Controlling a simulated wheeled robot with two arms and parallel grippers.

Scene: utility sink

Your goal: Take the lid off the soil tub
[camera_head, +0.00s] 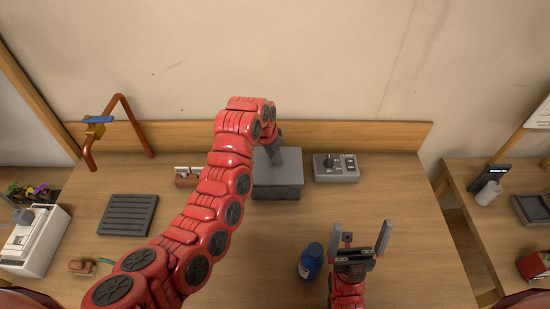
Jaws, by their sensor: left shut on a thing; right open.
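The soil tub (277,193) is a dark grey box standing near the back middle of the counter. Its grey lid (290,174) sits on top and appears level. My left gripper (275,157) reaches down over the tub and is shut on the lid; the arm hides the exact grip point and the tub's left rear part. My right gripper (361,240) is open and empty, fingers pointing away from me, above the counter at the front right of the tub.
A blue bottle (311,261) stands beside my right gripper. A grey control box (336,168) sits right of the tub. A ribbed dark mat (128,215) and copper pipe (121,130) are at left.

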